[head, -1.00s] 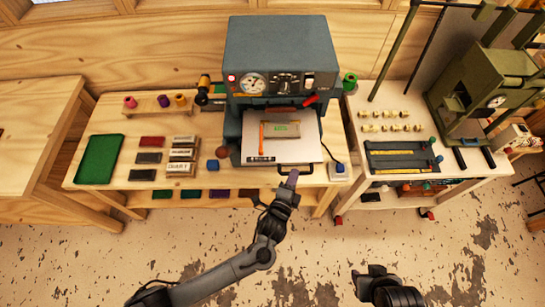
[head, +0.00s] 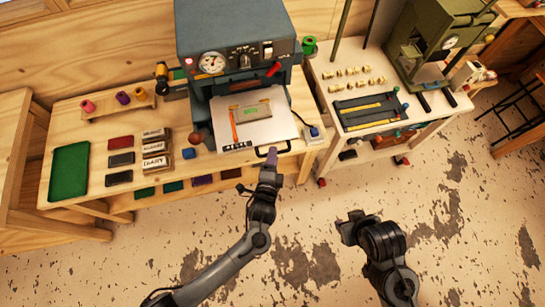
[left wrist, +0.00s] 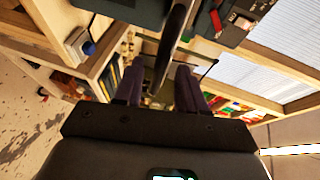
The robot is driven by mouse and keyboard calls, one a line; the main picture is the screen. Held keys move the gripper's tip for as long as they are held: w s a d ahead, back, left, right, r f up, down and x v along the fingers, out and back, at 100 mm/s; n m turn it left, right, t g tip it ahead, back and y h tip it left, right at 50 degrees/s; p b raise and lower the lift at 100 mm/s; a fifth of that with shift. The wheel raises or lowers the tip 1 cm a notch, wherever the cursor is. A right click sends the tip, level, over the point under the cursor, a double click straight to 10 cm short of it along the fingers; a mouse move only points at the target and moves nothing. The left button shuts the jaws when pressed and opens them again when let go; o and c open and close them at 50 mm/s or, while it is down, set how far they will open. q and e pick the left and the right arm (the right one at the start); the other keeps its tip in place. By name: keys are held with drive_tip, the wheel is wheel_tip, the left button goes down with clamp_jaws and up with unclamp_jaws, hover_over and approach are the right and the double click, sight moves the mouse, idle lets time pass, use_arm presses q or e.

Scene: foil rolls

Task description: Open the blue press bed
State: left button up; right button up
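The blue press (head: 235,45) stands at the back of the wooden bench. Its pale bed plate (head: 278,128) shows at the front, bearing a green-labelled block (head: 250,112), an orange strip and a row of dark type. A dark bar handle (head: 285,149) is at the bed's front edge. My left gripper (head: 271,153) is at this handle. In the left wrist view, its purple fingers (left wrist: 158,88) are apart, with the dark handle bar (left wrist: 172,45) running between them. My right gripper (head: 345,222) hangs over the floor, away from the bench; its fingers are too small to judge.
A small switch box (head: 313,132) sits right of the bed. A white cart (head: 330,95) stands at right. The floor in front is clear.

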use_arm(q)
drive_tip(key=v, duration=1.1)
drive_tip(key=shift+b, duration=0.3)
